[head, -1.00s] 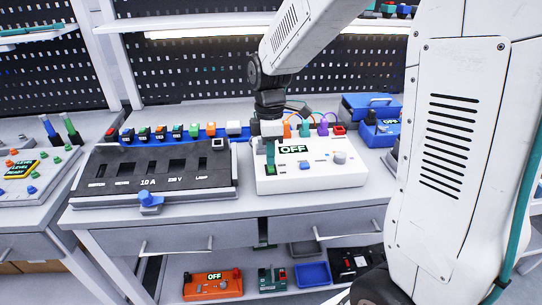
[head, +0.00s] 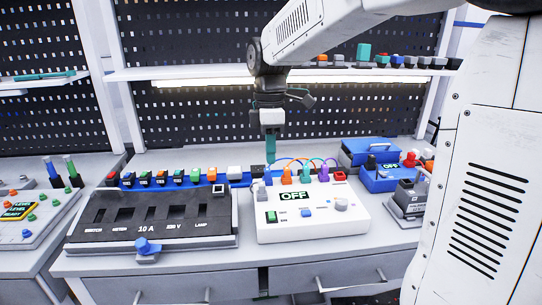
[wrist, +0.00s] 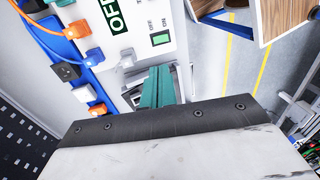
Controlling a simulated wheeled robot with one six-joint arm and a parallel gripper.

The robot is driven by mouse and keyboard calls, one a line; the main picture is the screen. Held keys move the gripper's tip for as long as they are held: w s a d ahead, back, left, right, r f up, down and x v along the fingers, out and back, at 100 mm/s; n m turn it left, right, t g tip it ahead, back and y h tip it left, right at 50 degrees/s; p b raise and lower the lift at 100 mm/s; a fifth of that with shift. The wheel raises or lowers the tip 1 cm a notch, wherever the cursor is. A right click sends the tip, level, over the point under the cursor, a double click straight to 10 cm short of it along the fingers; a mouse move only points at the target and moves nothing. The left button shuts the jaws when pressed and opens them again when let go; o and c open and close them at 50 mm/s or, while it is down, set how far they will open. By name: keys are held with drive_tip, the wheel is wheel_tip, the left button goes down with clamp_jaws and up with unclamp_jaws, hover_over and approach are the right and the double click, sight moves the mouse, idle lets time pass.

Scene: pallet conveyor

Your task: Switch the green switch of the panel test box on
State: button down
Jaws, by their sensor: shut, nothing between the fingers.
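The panel test box (head: 318,222) is a white box on the workbench, with a dark display (head: 295,195) reading OFF in green. The green switch (head: 271,216) is at the front left of its top face and shows uncovered. In the wrist view the green switch (wrist: 160,39) lies just beyond my fingers, with the OFF display (wrist: 115,16) to its left. My gripper (head: 270,161) has teal fingers, pointing down, shut and empty. It appears raised above the back left of the box, apart from the switch.
Coloured plugs and wires (head: 304,174) stand along the back of the box. A black fuse panel (head: 150,219) with a blue clamp (head: 148,246) is on the left. A blue device (head: 380,178) is on the right. There is open space above the box.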

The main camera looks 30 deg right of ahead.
sight(273, 217)
drive_tip(key=shift+s, duration=0.1)
drive_tip(key=shift+s+a, duration=0.25)
drive_tip(key=shift+s, duration=0.3)
drive_tip(key=f, duration=0.4)
drive_tip(key=s+f, duration=0.1)
drive_tip(key=f, duration=0.8)
drive_tip(key=shift+s+a+f, duration=0.3)
drive_tip(key=shift+s+f, duration=0.05)
drive_tip(key=shift+f, duration=0.05)
drive_tip(key=shift+d, duration=0.1)
